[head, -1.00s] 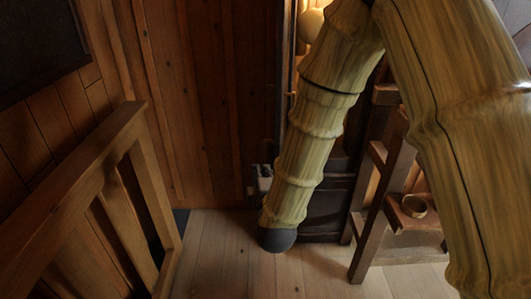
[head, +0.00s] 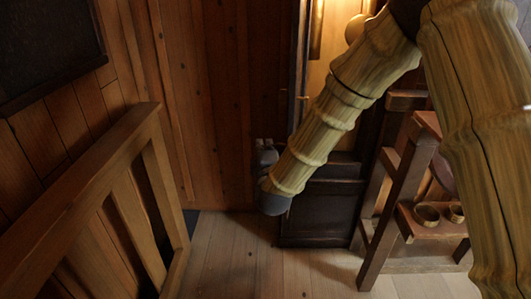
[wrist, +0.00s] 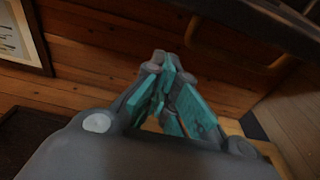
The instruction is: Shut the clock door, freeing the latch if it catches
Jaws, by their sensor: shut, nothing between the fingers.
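The tall dark clock case (head: 318,212) stands at the centre of the head view, behind my arm. Its upper part is lit inside, with a brass pendulum or weight (head: 316,30) hanging there. The clock door (head: 299,60) appears as a narrow dark upright on the left of the opening, seen nearly edge-on and standing open. My gripper (head: 264,148) is low, just left of the case. In the wrist view its teal fingers (wrist: 166,72) are together and empty. A dark edge with a brass bar (wrist: 238,55) lies above right of them, possibly the door and its handle. I cannot make out the latch.
A wooden railing (head: 75,185) slants along the left. A wooden stand (head: 398,185) with small bowls (head: 428,214) is close on the right. Plank wall (head: 215,90) lies behind; bare floor (head: 235,255) is free in front. A framed picture (wrist: 22,35) hangs at the wrist view's upper left.

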